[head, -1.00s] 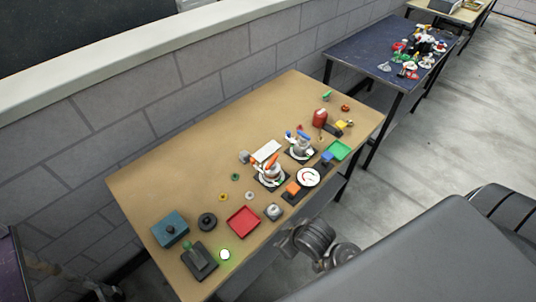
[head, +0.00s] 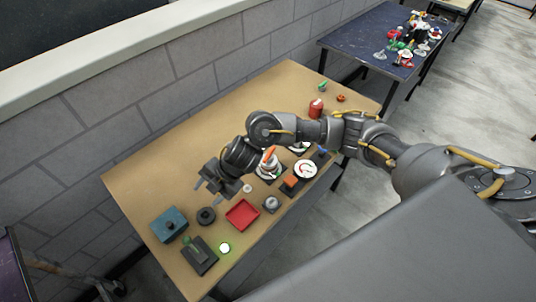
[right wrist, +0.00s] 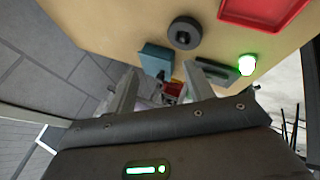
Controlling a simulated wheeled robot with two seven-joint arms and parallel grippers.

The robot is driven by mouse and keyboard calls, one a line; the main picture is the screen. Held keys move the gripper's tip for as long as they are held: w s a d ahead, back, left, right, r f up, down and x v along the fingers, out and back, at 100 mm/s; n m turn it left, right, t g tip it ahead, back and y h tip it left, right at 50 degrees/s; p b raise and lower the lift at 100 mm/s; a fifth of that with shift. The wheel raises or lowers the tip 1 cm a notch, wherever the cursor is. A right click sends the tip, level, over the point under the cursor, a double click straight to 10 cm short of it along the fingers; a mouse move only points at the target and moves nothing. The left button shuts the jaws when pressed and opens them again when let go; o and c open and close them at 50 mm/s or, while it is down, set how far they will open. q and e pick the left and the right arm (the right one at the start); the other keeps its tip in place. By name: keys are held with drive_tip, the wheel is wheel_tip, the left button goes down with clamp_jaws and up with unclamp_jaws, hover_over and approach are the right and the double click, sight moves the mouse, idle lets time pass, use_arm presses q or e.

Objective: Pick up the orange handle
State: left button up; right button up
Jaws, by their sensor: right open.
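The orange handle (head: 269,153) belongs to a small clamp-like fixture (head: 267,170) with a white round part, near the table's middle. My right arm passes close beside it in the head view and hides part of the fixture's surroundings. My right gripper (head: 203,192) is open and empty above the table, to the left of the handle, with its fingers pointing left and down. In the right wrist view my open fingers (right wrist: 160,74) show with the teal block behind them. The handle does not show in that view. My left gripper is not in view.
A teal block (head: 169,224), black ring (head: 206,215), red tray (head: 242,214), dark block (head: 199,256) and green-lit button (head: 224,248) occupy the near end. An orange block (head: 291,182) lies right of the clamp. The table's far left side (head: 150,180) is clear.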

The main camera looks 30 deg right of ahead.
drive_tip(key=w+d+r+g+h, duration=0.1)
drive_tip(key=w+d+r+h, duration=0.2)
drive_tip(key=d, duration=0.8)
wheel_tip(320, 180, up, 4)
drive_tip(key=g+h, duration=0.1)
drive_tip(key=h, duration=0.3)
hover_over(270, 152)
drive_tip(key=shift+f+p, duration=0.5)
drive_tip(key=shift+f, duration=4.85)
drive_tip(key=shift+c, duration=0.2)
drive_tip(key=c, duration=1)
drive_tip(key=shift+c, duration=0.2)
drive_tip(key=shift+r, duration=0.15)
